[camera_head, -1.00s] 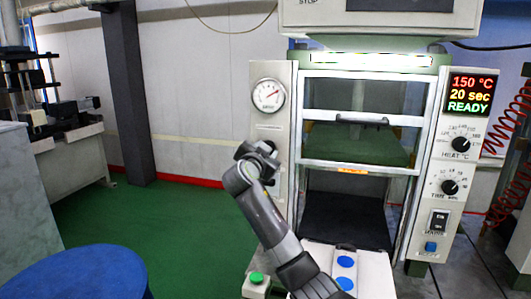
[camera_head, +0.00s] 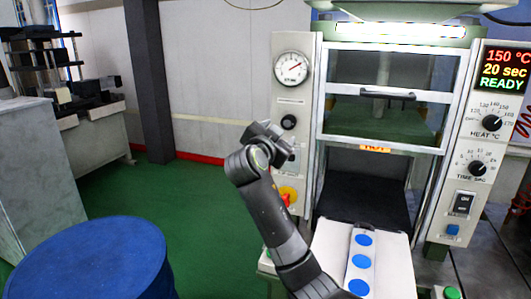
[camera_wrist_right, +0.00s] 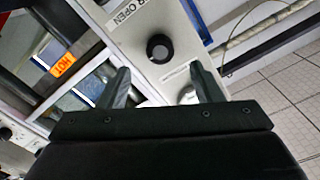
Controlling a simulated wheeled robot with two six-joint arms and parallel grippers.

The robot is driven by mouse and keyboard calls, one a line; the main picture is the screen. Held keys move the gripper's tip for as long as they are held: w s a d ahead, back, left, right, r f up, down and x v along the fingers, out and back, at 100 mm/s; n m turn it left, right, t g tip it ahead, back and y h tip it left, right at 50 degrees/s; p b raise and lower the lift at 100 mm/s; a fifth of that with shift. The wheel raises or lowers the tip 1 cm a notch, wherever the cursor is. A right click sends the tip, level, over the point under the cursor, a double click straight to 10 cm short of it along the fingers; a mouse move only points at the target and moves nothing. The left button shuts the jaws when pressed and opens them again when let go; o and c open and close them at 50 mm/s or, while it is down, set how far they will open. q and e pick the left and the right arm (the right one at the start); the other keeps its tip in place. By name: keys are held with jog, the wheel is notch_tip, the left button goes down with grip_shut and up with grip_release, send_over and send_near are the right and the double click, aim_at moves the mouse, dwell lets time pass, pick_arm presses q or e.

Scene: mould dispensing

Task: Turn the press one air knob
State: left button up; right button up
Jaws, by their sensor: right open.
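The press (camera_head: 462,150) has a white left panel with a round gauge (camera_head: 291,69) near its top. A black air knob (camera_head: 289,122) sits below the gauge; in the right wrist view the knob (camera_wrist_right: 160,48) is beside a label partly reading "OPEN". My right gripper (camera_head: 270,140) is just left of and below the knob in the head view. In the right wrist view its two fingers (camera_wrist_right: 161,82) are apart and empty, with the knob beyond the gap between them, not gripped. My left gripper is not in view.
A red and yellow switch (camera_head: 288,196) is lower on the left panel, partly behind my arm. A blue drum (camera_head: 90,258) is at lower left. Green floor lies between.

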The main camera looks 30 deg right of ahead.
jog(key=b+v, duration=0.2)
jog(key=v, duration=0.7)
jog(key=shift+s+a, duration=0.15)
jog(key=shift+a, duration=0.05)
